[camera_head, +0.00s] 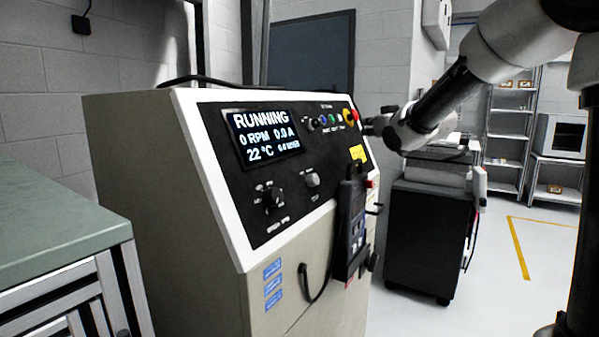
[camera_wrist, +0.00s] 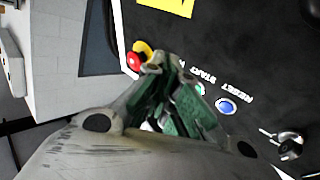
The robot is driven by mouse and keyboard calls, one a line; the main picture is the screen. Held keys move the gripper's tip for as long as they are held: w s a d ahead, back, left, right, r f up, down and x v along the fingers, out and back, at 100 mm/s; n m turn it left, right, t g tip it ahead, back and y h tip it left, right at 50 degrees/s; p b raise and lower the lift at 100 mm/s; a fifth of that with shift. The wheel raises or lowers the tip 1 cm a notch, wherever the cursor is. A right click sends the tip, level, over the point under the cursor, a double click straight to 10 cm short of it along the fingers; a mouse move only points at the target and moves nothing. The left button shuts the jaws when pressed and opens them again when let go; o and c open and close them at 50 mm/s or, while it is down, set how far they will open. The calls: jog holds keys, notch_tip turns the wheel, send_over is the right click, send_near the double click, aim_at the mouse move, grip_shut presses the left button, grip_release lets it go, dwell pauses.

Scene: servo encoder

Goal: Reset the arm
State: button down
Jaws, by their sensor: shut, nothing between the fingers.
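My arm reaches in from the upper right in the head view. My gripper (camera_head: 370,122) is in front of the upper right of the control panel (camera_head: 215,165), and its fingers are shut and empty. In the wrist view the shut fingers (camera_wrist: 165,65) cover part of the button row. A blue button (camera_wrist: 226,106) and part of a green button (camera_wrist: 199,88) show to their right, by the words RESET and START. A red emergency stop (camera_wrist: 133,62) with a yellow ring shows left of the fingertips. I cannot tell whether the fingertips touch the panel.
The screen (camera_head: 262,137) reads RUNNING, 0 RPM, 22 °C. A handheld pendant (camera_head: 351,225) hangs on the cabinet's front right, with a cable below. A green-topped bench (camera_head: 50,220) stands at left and a black cart (camera_head: 428,235) at right. Floor farther right is open.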

jog(key=s+d+f+m+g+h, duration=0.2)
jog(key=s+d+f+g+h, duration=0.35)
jog(key=s+f, duration=0.85)
jog(key=s+d+f+m+g, duration=0.1)
jog(key=s+d+g, duration=0.1)
jog(key=s, duration=1.2)
jog(key=s+d+f+g+y, duration=0.1)
jog(key=s+d+g, duration=0.2)
jog(key=s, duration=1.1)
jog(key=shift+s+f+m+g, duration=0.15)
jog(key=shift+f+m+g, duration=0.25)
jog(key=shift+g, duration=0.15)
jog(key=shift+d, duration=0.1)
